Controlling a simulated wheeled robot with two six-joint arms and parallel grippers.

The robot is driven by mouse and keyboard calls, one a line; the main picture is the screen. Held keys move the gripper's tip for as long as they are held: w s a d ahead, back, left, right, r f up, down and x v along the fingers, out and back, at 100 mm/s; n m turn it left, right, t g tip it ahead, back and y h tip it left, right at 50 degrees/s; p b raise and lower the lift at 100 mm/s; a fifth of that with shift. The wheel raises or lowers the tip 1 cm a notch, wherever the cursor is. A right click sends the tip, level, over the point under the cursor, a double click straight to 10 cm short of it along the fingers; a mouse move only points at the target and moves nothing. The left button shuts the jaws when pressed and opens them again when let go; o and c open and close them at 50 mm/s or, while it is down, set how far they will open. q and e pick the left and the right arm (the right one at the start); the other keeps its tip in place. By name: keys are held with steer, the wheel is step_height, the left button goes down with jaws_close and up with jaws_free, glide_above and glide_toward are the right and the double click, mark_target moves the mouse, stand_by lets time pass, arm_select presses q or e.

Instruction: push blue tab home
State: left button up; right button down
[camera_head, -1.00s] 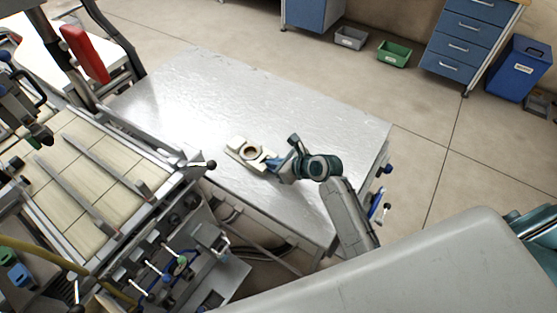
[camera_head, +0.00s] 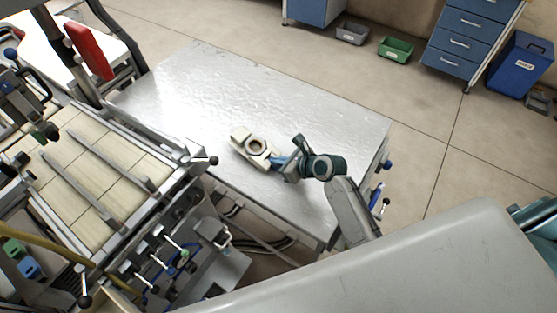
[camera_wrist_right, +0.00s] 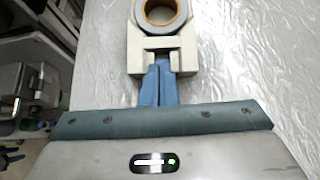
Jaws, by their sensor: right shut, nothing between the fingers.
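A cream holder (camera_head: 242,143) lies on the metal table, with a tape reel (camera_head: 256,146) seated in it. In the right wrist view the holder (camera_wrist_right: 134,57) has a notched end facing my gripper, and the reel (camera_wrist_right: 160,10) is partly cut off at the top. My right gripper (camera_head: 277,161) is shut and empty, with its blue fingers (camera_wrist_right: 158,82) together at the notch. The fingertips are at or in the notch; I cannot tell whether they touch. A dark bluish bit shows between the prongs, but I cannot clearly make out the blue tab. My left gripper is not in view.
The metal table (camera_head: 190,90) is clear around the holder. A machine with a tiled bed (camera_head: 85,180) and knobs stands along the table's left side. A grey bin (camera_head: 352,33), a green bin (camera_head: 396,49) and blue drawers (camera_head: 462,45) stand beyond on the floor.

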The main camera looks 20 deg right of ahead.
steer(key=shift+r+p, duration=0.45)
steer(key=shift+p, duration=0.65)
steer(key=shift+r+p, duration=0.1)
steer(key=shift+p, duration=0.3)
steer(key=shift+r+p, duration=0.15)
steer(key=shift+p, duration=0.45)
steer(key=shift+s+d+f+b, duration=0.3)
steer(key=shift+s+d+b, duration=0.1)
steer(key=shift+s+b, duration=0.1)
steer(key=shift+s+d+f+b, duration=0.25)
steer(key=shift+s+d+b, duration=0.1)
steer(key=shift+s+b, duration=0.1)
steer(key=s+d, duration=0.1)
steer(key=s, duration=0.1)
steer(key=s+d+b, duration=0.1)
steer(key=s+d, duration=0.1)
steer(key=s+d+b, duration=0.1)
steer(key=s+d, duration=0.1)
steer(key=s, duration=0.1)
steer(key=shift+r, duration=0.25)
steer(key=shift+s+d+r, duration=0.1)
steer(key=shift+s+d, duration=0.2)
steer(key=shift+s, duration=0.15)
